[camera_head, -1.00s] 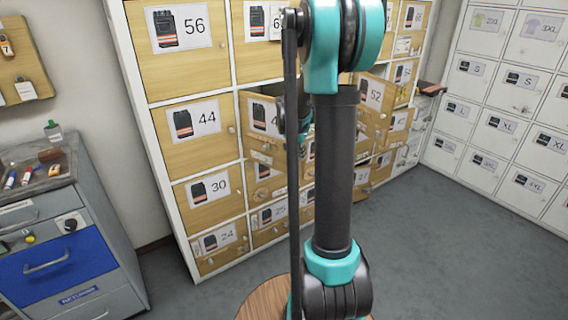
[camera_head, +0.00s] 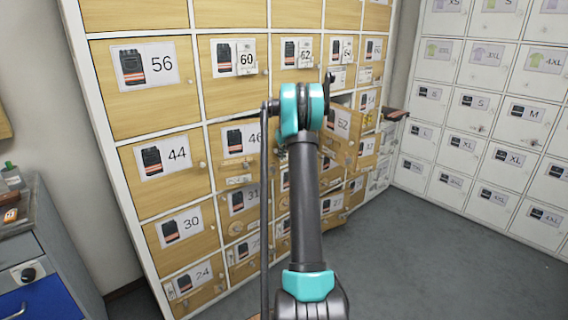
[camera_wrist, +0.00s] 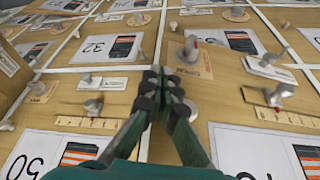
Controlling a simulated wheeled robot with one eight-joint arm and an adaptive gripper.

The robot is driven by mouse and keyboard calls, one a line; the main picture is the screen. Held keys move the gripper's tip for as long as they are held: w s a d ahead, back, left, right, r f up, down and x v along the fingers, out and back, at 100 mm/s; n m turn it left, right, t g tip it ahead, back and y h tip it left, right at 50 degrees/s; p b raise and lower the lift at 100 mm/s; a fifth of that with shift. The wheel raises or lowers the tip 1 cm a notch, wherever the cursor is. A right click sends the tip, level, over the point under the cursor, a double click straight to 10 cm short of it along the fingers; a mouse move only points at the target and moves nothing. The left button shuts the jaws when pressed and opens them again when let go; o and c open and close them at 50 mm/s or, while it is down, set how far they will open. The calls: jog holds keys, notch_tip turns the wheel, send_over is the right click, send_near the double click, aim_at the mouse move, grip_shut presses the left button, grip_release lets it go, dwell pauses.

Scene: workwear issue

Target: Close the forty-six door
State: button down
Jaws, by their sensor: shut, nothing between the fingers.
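The forty-six door (camera_head: 226,160) is a light wooden locker door with a vest picture and the number 46, left of my arm in the head view. I cannot pick out the forty-six door in the wrist view.
The fifty-two door (camera_head: 340,124) stands ajar right of my arm. Doors forty-four (camera_head: 165,182) and sixty (camera_head: 230,88) look shut. White lockers (camera_head: 470,120) stand at the right, and a grey cabinet (camera_head: 40,265) at the lower left. Grey floor (camera_head: 430,250) is clear at the right.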

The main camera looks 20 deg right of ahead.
jog(key=w+n+y, duration=0.1)
jog(key=w+n, duration=0.1)
jog(key=w, duration=0.4)
jog(key=shift+w, duration=0.25)
jog(key=shift+a, duration=0.15)
jog(key=a+v, duration=0.1)
jog(key=v, duration=1.1)
jog(key=s+a, duration=0.9)
jog(key=s+a+f, duration=0.1)
jog(key=s+a, duration=0.4)
jog(key=s, duration=0.2)
jog(key=s+a+f, duration=0.2)
jog(key=s+a, duration=0.3)
jog(key=s, duration=0.3)
jog(key=s+a+f, duration=0.2)
jog(key=s+f, duration=0.2)
jog(key=s, duration=0.6)
jog(key=s+a+f+m, duration=0.1)
jog(key=s+a+f, duration=0.2)
jog(key=s, duration=0.7)
jog(key=s+a+f+m+h, duration=0.1)
jog(key=s+a+f, duration=0.2)
jog(key=s+f, duration=0.3)
jog(key=s, duration=0.5)
jog(key=shift+f, duration=0.3)
